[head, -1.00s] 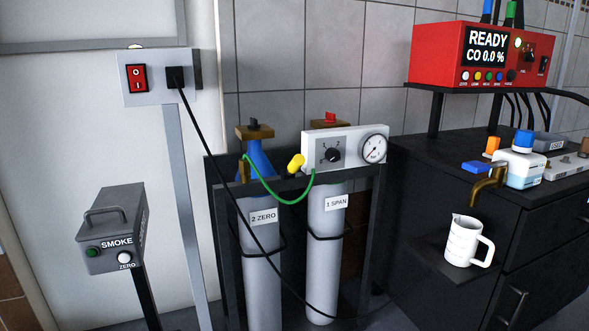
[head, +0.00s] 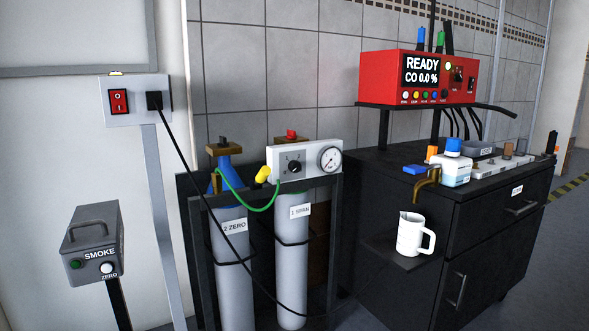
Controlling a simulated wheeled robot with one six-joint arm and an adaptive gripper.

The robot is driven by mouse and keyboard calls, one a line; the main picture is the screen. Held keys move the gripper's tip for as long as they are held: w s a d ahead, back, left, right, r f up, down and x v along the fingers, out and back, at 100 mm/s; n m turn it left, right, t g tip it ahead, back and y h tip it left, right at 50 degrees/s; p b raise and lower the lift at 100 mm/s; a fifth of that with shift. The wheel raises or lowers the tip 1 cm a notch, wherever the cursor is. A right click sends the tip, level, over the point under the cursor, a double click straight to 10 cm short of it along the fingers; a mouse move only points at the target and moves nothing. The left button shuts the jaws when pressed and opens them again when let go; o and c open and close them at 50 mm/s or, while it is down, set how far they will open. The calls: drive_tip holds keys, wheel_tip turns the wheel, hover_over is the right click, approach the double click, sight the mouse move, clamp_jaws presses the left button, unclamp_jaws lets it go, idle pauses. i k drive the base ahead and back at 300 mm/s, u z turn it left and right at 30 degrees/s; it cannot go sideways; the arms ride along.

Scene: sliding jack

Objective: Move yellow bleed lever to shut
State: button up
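The yellow bleed lever (head: 263,174) shows in the head view as a short yellow piece at the left end of the white regulator panel (head: 308,150). It looks tilted, with its upper end to the right; its exact setting is too small to read. A green hose (head: 247,208) runs below it toward the blue-topped cylinder. The panel carries a black knob (head: 295,167) and a round gauge (head: 329,159). My gripper is not in view.
Two grey cylinders, 2 ZERO (head: 233,255) and 1 SPAN (head: 292,262), stand in a dark frame. A black cable (head: 186,150) hangs across its front. A smoke unit (head: 92,245) stands left; a dark cabinet (head: 480,240) with a white jug (head: 411,234) stands right.

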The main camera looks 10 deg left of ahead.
sight(265, 172)
drive_tip(key=z, duration=0.15)
drive_tip(key=i, duration=0.9)
drive_tip(key=u, duration=0.55)
